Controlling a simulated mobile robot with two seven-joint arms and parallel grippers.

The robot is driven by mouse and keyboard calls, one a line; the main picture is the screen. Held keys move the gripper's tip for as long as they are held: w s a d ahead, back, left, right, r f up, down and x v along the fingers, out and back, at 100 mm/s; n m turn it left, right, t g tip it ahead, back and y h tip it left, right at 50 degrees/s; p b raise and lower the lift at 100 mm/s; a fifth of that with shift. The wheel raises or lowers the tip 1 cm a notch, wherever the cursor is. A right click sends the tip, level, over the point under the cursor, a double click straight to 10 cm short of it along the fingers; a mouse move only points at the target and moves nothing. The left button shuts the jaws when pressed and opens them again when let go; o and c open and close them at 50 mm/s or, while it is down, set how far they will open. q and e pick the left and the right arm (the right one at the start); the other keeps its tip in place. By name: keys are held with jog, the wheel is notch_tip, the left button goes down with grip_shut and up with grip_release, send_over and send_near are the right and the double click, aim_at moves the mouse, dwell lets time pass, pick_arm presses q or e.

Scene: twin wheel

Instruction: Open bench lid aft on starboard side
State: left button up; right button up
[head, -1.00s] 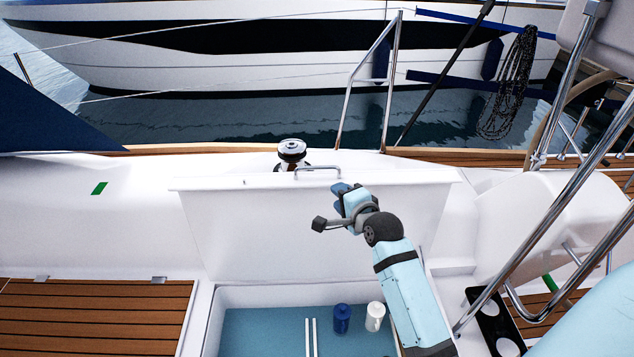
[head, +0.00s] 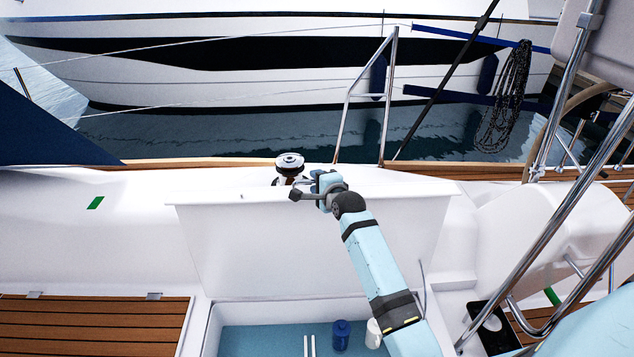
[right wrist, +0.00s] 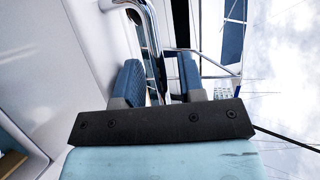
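The white bench lid (head: 255,245) stands raised, nearly upright, at the back of an open locker (head: 265,340). My right gripper (head: 322,182) is at the lid's top edge, where its body hides the lid's handle in the head view. In the right wrist view my right gripper's (right wrist: 160,80) two blue fingers are spread apart. A chrome bar, seemingly the lid handle (right wrist: 152,35), passes between them, with a gap visible on at least the right side. My left gripper is not in view.
A blue bottle (head: 341,335) and a white bottle (head: 373,334) stand in the locker. A winch (head: 289,163) is just behind the lid's top edge. Teak slats (head: 90,325) lie at the left.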

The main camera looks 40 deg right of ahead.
jog(key=shift+w, duration=0.25)
grip_shut()
jog(key=shift+w+d+r+p, duration=0.2)
jog(key=shift+p, duration=0.1)
jog(key=w, duration=0.1)
jog(key=w+d+p, duration=0.1)
jog(key=shift+w+d+f+g, duration=0.15)
jog(key=shift+w+d+g, duration=0.1)
jog(key=shift+w+g, duration=0.05)
jog(key=shift+f, duration=0.1)
